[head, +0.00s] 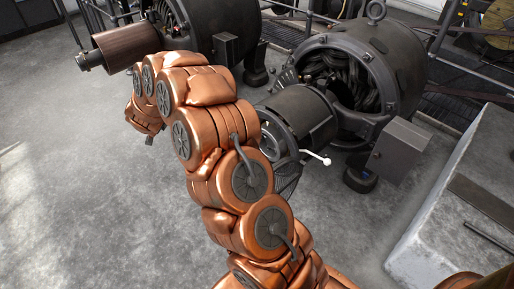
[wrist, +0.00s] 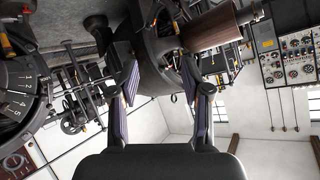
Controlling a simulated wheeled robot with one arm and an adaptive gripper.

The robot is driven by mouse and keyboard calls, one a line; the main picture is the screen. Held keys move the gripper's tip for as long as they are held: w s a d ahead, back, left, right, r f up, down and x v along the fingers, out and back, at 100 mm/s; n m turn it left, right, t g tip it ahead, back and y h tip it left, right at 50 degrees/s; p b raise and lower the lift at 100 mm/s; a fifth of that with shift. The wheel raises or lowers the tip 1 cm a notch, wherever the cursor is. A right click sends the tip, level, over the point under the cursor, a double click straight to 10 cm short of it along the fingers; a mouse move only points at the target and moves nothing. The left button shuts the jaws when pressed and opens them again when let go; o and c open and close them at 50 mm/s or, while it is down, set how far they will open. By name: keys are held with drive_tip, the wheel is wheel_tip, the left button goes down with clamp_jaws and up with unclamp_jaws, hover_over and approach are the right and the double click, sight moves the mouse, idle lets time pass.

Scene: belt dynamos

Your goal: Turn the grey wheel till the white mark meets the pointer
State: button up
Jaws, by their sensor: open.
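I cannot make out a grey wheel with a white mark and a pointer for certain in either view. In the head view a round grey face (head: 269,141) on the near dynamo's end is partly hidden by my copper arm. A white-tipped lever (head: 318,158) sticks out beside it. In the wrist view a dark dial (wrist: 18,95) with white numerals is cut off at the left edge. My gripper (wrist: 156,62) is open and empty in the wrist view, its two fingers apart. In the head view my arm hides most of the gripper.
The near dynamo (head: 385,62) stands at the right, with a grey box (head: 401,151) on its side. Another dynamo (head: 215,25) with a brown roller (head: 126,46) stands behind my arm. A concrete block (head: 470,185) is at the right. The floor at left is clear.

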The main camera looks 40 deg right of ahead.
drive_tip(key=s+d+f+m+g+h+b, duration=0.2)
drive_tip(key=d+f+h+b, duration=0.1)
drive_tip(key=d+f, duration=0.5)
drive_tip(key=s+d+f+m+g+h+b, duration=0.4)
drive_tip(key=s+d+f+g+h+b, duration=0.5)
drive_tip(key=s+d+f, duration=0.65)
drive_tip(key=shift+s+d+r+b, duration=0.15)
drive_tip(key=shift+d+b, duration=0.25)
drive_tip(key=shift+d, duration=0.95)
drive_tip(key=shift+s+d+f+b, duration=0.15)
drive_tip(key=shift+d+b, duration=0.25)
drive_tip(key=shift+d, duration=0.9)
drive_tip(key=shift+s+d+r+b, duration=0.15)
drive_tip(key=shift+s+d+b, duration=0.2)
drive_tip(key=shift+d, duration=1)
drive_tip(key=shift+w, duration=0.1)
clamp_jaws()
